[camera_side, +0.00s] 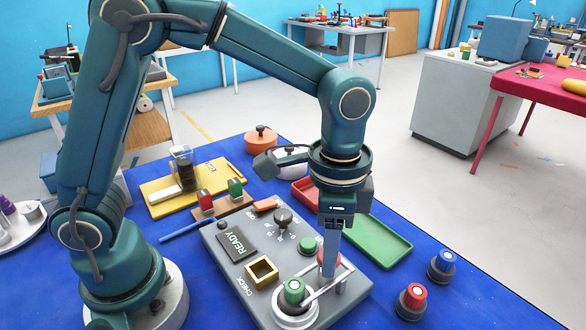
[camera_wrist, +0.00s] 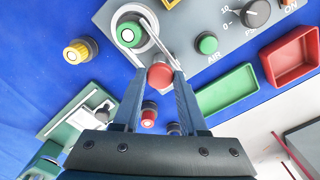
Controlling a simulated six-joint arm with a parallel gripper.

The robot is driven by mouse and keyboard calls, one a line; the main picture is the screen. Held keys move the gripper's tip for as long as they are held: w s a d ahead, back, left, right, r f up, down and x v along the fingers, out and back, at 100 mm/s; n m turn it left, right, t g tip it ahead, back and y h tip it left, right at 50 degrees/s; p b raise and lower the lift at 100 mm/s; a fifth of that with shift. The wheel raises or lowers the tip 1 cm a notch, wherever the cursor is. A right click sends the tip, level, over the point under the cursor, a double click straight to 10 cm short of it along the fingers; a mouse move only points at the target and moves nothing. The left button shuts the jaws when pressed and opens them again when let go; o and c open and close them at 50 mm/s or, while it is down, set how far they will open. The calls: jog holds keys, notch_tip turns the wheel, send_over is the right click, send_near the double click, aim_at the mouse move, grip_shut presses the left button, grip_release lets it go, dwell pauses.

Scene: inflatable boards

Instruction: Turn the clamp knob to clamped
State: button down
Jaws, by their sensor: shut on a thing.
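A grey control panel (camera_side: 232,262) lies on the blue table. Near its front end is a round fitting with a green cap (camera_side: 294,290) and a metal lever running to a red ball knob (camera_side: 328,257). No clamp label is readable. My gripper (camera_side: 329,262) points down and is shut on the red ball. In the wrist view, the red ball (camera_wrist: 160,76) sits between my fingertips (camera_wrist: 160,80), with the lever reaching up-left past the green cap (camera_wrist: 129,33). The fingers partly hide the ball in the side view.
The panel also carries a green AIR button (camera_wrist: 207,43), a black dial (camera_side: 283,221) and a square yellow frame (camera_side: 262,269). A green tray (camera_side: 376,243) lies just behind my gripper. Loose red (camera_side: 412,301) and blue (camera_side: 441,266) capped knobs stand at the right.

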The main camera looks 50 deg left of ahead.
jog(key=shift+m, duration=0.3)
jog(key=shift+c, duration=2.2)
grip_release()
jog(key=shift+r, duration=2.6)
